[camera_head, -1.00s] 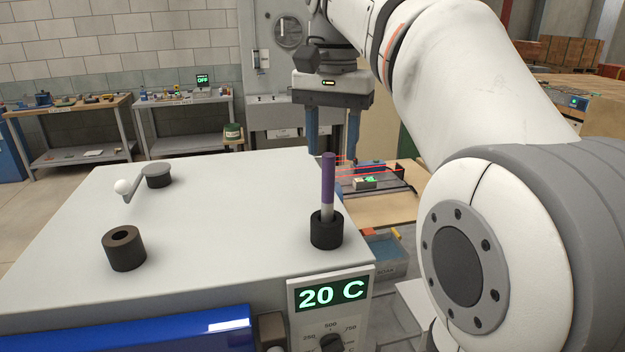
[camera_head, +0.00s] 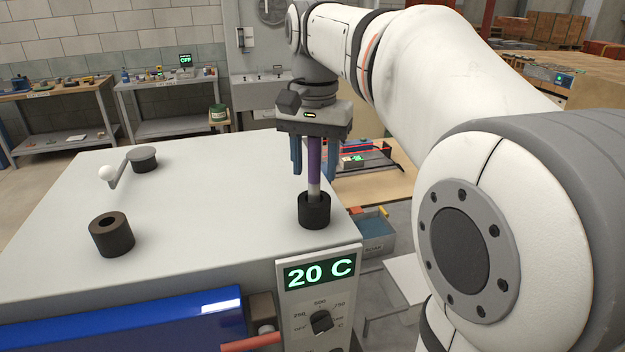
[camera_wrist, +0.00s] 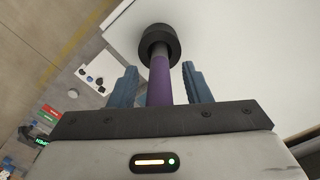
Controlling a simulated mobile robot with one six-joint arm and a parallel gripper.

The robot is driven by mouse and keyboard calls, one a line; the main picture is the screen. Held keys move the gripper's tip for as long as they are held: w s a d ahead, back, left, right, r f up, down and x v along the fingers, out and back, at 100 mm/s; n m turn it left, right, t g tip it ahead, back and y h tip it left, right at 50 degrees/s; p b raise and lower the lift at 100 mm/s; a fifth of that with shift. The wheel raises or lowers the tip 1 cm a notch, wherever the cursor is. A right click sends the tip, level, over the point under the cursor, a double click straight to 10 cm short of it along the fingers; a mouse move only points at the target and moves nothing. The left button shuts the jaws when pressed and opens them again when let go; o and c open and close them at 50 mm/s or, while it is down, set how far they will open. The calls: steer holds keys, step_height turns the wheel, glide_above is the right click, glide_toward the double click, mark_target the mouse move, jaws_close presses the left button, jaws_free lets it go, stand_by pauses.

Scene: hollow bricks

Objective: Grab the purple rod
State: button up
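The purple rod (camera_head: 314,160) stands upright in a black cylindrical holder (camera_head: 314,211) at the right front of the white-grey machine top. Its upper part is purple and its lower part is pale grey. My gripper (camera_head: 313,168) is pointed down around the rod's upper part, with blue fingers on either side. In the wrist view, the rod (camera_wrist: 160,80) lies between the two open fingers, with a gap on each side. The rod's top end is hidden by my gripper.
A second black holder (camera_head: 112,236), empty, stands at the left front of the machine top (camera_head: 220,200). A crank with a white knob (camera_head: 108,174) is behind it. A panel reading 20 C (camera_head: 319,273) is at the front.

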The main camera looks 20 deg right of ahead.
jaws_close()
stand_by(0.4)
